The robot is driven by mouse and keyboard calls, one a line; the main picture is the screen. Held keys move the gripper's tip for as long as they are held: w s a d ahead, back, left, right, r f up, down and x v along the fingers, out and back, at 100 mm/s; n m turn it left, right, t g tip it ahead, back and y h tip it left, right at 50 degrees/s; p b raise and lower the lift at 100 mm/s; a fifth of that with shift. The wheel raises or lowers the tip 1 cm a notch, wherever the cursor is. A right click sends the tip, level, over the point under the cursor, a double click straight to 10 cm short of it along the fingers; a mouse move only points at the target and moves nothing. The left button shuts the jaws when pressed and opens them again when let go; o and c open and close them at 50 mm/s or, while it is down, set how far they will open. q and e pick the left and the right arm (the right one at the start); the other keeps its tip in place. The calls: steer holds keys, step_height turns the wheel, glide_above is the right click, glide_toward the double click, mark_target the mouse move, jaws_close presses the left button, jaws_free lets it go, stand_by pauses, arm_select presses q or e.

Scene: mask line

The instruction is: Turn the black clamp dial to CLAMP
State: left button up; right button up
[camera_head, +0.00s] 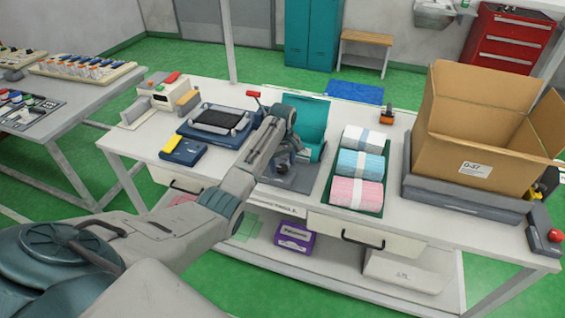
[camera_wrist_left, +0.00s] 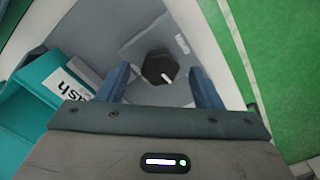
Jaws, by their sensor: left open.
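The black clamp dial (camera_wrist_left: 154,66) shows in the left wrist view as a dark, many-sided knob on a grey panel (camera_wrist_left: 190,62). A short white mark on it points to the lower right of that view. A small pale label (camera_wrist_left: 182,43) lies beyond it; its text is unreadable. My left gripper (camera_wrist_left: 160,80) is open, its two blue fingers on either side of the dial, apart from it in the picture. I cannot tell how far above it they are. In the head view my left gripper (camera_head: 285,158) is at the teal machine (camera_head: 313,112) and hides the dial. My right gripper is not in view.
A tray of rolled cloths in white, blue and pink (camera_head: 357,163) stands right of the machine. A cardboard box (camera_head: 470,125) is at the far right. A dark blue fixture (camera_head: 215,125) and a blue-yellow device (camera_head: 183,151) stand to the left.

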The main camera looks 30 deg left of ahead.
arm_select(q)
steer(key=shift+f, duration=0.55)
steer(key=c, duration=1)
